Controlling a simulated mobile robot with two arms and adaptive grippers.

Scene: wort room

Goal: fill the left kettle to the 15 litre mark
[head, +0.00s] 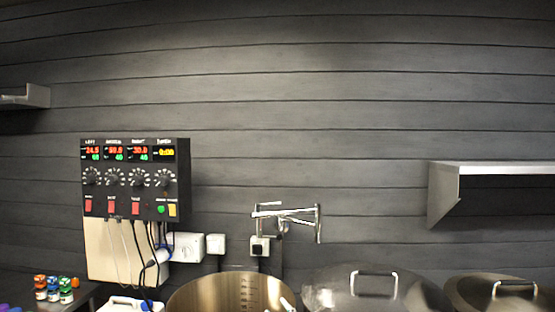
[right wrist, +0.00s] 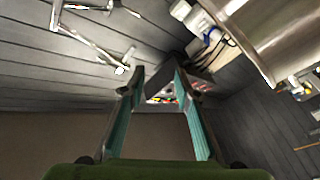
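The left kettle (head: 230,288) stands open at the bottom of the head view, with graduation marks on its shiny inner wall. The marks are too small to read, and no water surface shows. A folding metal wall tap (head: 287,214) hangs above and slightly right of it; it also shows at upper left in the right wrist view (right wrist: 92,38). My right gripper (right wrist: 160,82) is open and empty, its teal-padded fingers apart, with the tap off to one side and a steel kettle wall (right wrist: 265,35) at upper right. My left gripper is in neither view.
Two lidded kettles (head: 335,285) (head: 500,290) stand to the right. A control box (head: 135,180) with red displays hangs on the wall at left, cables below it. Small coloured bottles (head: 54,288) stand at far left. Wall shelves (head: 490,168) (head: 25,98) jut out on both sides.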

